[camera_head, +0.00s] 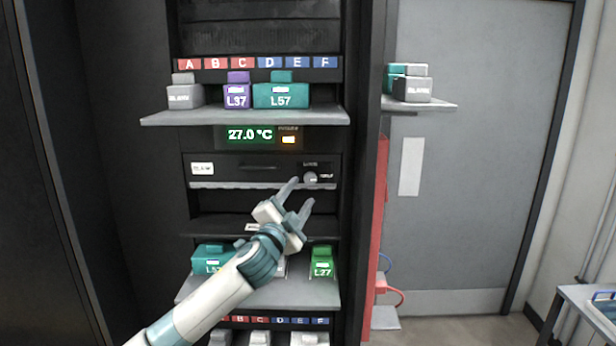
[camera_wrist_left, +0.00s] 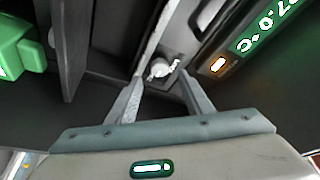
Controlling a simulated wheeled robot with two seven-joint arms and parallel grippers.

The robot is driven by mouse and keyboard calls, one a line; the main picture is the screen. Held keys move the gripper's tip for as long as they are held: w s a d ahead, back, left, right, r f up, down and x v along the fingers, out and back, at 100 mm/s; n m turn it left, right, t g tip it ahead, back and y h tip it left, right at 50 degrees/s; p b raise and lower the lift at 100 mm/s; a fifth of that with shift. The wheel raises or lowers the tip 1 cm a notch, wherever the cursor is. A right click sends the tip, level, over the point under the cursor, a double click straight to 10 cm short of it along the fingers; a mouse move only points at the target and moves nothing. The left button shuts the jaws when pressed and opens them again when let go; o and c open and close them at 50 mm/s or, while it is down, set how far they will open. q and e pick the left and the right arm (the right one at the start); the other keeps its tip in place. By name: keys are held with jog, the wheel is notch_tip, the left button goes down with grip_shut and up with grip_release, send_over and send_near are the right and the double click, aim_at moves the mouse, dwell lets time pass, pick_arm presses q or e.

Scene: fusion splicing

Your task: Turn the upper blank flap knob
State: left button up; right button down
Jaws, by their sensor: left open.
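The upper blank flap (camera_head: 235,172) is a dark panel with a white label at its left end, below the 27.0 °C display. Its knob (camera_head: 310,177) is small, round and pale, near the panel's right end, with small lettering around it. My left gripper (camera_head: 301,191) is open, its two fingers reaching up toward the knob from below. In the left wrist view the knob (camera_wrist_left: 160,68) appears between and just beyond the open fingertips (camera_wrist_left: 161,80), with nothing gripped. I cannot tell whether a fingertip touches it. My right gripper is not in view.
Above, a shelf (camera_head: 165,119) holds a grey, a purple L37 and a teal L57 block. Below, another shelf (camera_head: 310,293) holds a teal block and a green L27 block (camera_head: 321,262). A side shelf (camera_head: 440,105) bears grey and teal blocks. A ledge (camera_head: 225,186) runs under the flap.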

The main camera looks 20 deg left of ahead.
aim_at(309, 181)
pick_arm(q)
jog(key=shift+p+x, duration=1.2)
jog(key=shift+x, duration=2.15)
jog(key=c, duration=1.1)
